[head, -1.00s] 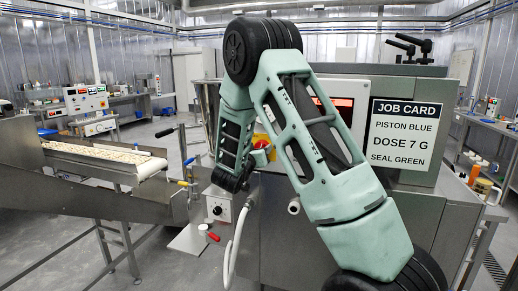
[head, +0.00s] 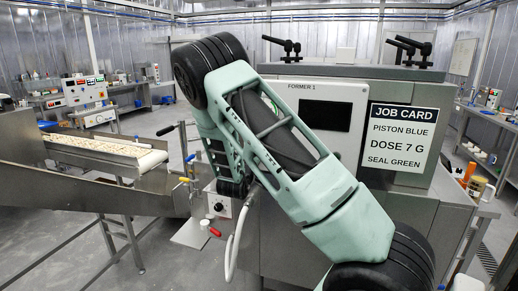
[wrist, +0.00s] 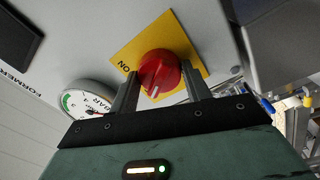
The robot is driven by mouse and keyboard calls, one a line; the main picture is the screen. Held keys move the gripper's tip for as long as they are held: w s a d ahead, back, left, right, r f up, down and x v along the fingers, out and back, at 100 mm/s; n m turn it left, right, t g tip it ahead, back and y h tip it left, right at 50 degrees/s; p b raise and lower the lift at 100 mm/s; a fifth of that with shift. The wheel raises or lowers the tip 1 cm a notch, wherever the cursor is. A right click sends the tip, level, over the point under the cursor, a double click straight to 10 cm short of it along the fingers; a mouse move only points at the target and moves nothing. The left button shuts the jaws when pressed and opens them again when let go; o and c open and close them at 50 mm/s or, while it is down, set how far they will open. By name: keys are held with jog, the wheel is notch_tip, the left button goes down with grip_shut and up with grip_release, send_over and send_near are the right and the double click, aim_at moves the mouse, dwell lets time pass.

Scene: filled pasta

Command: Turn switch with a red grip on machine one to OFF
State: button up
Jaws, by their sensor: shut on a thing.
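In the wrist view the red grip (wrist: 160,70) of the switch sits on a yellow plate (wrist: 135,47) with the word ON at its left edge. The fingers of my gripper (wrist: 160,88) stand one on each side of the red grip and are shut on it. A white mark on the grip points down towards my gripper. Any OFF word is hidden. In the head view my arm covers the switch and gripper. The machine panel (head: 348,90) reads FORMER 1, and its screen (head: 323,112) is dark.
A round gauge (wrist: 85,100) sits close to the left finger in the wrist view. In the head view a conveyor (head: 105,150) stands left of the machine, and a white hose (head: 232,250) hangs below my arm. A job card (head: 396,136) is at the right.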

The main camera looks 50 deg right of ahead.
jog(key=shift+n+p, duration=0.55)
jog(key=shift+n, duration=0.75)
jog(key=o, duration=1)
jog(key=shift+c, duration=0.2)
jog(key=shift+a+f, duration=0.1)
jog(key=shift+a, duration=0.05)
jog(key=b+v, duration=0.5)
jog(key=v, duration=1.2)
jog(key=shift+s+b, duration=0.2)
jog(key=shift+b, duration=0.15)
